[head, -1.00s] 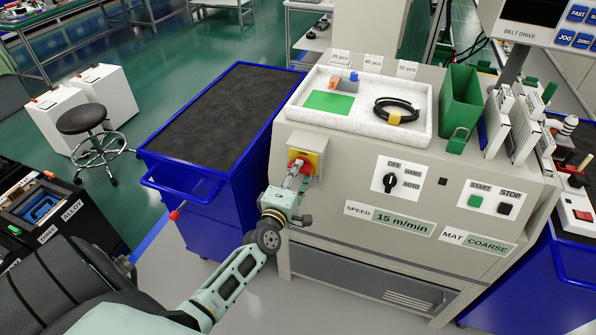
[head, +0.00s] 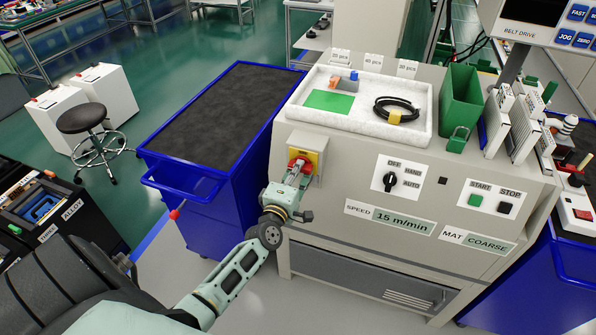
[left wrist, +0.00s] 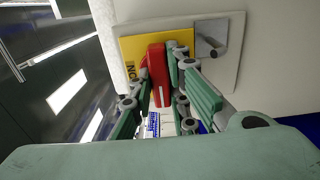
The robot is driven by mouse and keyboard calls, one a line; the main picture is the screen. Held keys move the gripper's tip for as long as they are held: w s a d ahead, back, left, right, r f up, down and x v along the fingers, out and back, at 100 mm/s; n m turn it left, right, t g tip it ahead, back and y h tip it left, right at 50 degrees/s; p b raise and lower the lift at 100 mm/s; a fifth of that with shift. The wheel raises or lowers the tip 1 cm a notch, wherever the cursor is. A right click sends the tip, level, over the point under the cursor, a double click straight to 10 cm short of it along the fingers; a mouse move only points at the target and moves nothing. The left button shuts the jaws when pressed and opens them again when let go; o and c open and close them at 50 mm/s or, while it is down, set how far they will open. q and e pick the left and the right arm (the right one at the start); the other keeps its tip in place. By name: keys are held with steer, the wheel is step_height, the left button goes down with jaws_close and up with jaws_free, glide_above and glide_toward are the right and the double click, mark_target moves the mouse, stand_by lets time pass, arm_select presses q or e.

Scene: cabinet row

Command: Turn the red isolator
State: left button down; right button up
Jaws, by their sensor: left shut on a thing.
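The red isolator (head: 297,166) is a red handle on a yellow plate (head: 309,158), on the left of the grey cabinet's front. My left gripper (head: 299,173) is at the handle, reaching in from below. In the left wrist view, the red isolator handle (left wrist: 157,74) stands between the fingers of my left gripper (left wrist: 162,77), which are shut on it. The yellow plate (left wrist: 178,36) shows behind it, with a grey peg-like part beside it. The fingers partly hide the handle in the head view. My right gripper is not in view.
The cabinet front (head: 345,180) also carries an OFF/HAND/AUTO selector (head: 390,182), a START button (head: 475,200) and a STOP button (head: 504,208). A blue cart (head: 215,120) stands close on the left. A white tray (head: 330,122) lies on top of the cabinet.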

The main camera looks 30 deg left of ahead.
arm_select(q)
steer(key=shift+m, duration=0.3)
steer(key=shift+f+m+p, duration=0.15)
steer(key=shift+m+p, duration=1.85)
steer(key=shift+m, duration=6.7)
steer(key=c, duration=2)
jaws_free()
steer(key=o, duration=0.3)
